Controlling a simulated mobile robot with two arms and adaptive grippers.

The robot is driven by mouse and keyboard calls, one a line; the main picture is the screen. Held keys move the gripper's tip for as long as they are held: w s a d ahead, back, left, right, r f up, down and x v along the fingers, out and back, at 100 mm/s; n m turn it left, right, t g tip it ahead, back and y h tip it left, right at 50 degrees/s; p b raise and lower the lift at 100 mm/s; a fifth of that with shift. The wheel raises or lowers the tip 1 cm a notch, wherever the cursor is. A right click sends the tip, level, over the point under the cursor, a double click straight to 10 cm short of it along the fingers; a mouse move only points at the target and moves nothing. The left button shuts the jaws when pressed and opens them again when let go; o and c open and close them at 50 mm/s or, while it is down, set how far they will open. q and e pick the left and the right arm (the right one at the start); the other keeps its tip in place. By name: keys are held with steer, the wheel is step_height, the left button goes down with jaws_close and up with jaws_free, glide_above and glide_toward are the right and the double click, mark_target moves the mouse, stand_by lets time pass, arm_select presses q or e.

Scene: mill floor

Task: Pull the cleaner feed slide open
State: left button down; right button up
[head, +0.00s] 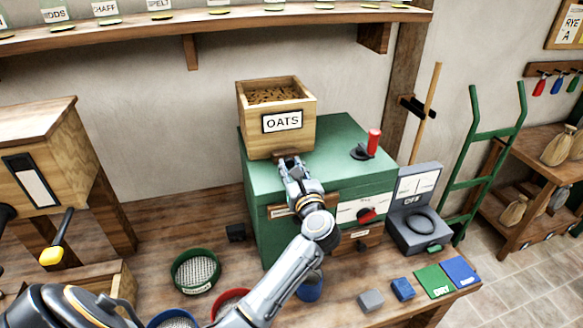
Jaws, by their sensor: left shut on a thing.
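The green cleaner (346,152) stands on the wooden bench with a wooden hopper (254,126) labelled OATS on top, filled with grain. At the hopper's front base is the feed slide, a small brown tab largely covered by my left gripper (289,164). My left gripper is shut on the feed slide, just above the cleaner's front top edge. How far the slide sticks out is hard to tell behind the fingers. My right gripper is out of view.
A red-knobbed lever (373,143) stands on the cleaner's top right. A grey scale (420,225) sits to its right. A green-rimmed sieve (196,270) and other round sieves lie in front. A green hand truck (488,150) leans at the right wall.

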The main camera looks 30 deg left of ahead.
arm_select(q)
steer(key=shift+s+d+f, duration=0.1)
steer(key=shift+d, duration=0.05)
steer(key=b+v, duration=0.1)
steer(key=v, duration=0.3)
steer(key=shift+s+d, duration=0.25)
steer(key=shift+s, duration=0.05)
steer(key=shift+d, duration=0.15)
steer(key=c, duration=1.1)
jaws_free()
